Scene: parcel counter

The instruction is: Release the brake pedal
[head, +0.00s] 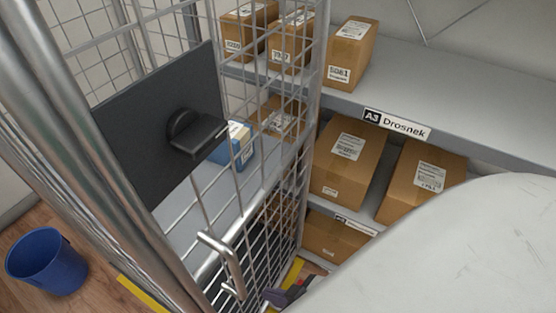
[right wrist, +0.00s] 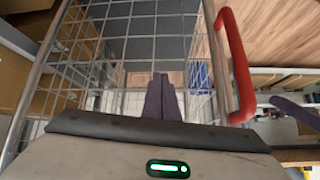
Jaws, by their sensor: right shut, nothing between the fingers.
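A wire roll cage (head: 226,195) with steel tubes stands at the left and centre of the head view. My right gripper (head: 290,293) is low beside the cage at the bottom of the head view, partly cut off. In the right wrist view its dark purple fingers (right wrist: 160,98) are together and empty, in front of the mesh. A red bent bar (right wrist: 237,70) runs along the cage to the right of the fingers, apart from them. I cannot tell whether this bar is the brake pedal; no pedal shows clearly in the head view.
A dark panel with a black latch (head: 194,134) is on the cage. A blue box (head: 234,148) sits inside. Shelves (head: 440,118) with several cartons stand behind and right. A blue bin (head: 45,262) is on the wooden floor at left. My pale arm link fills the lower right.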

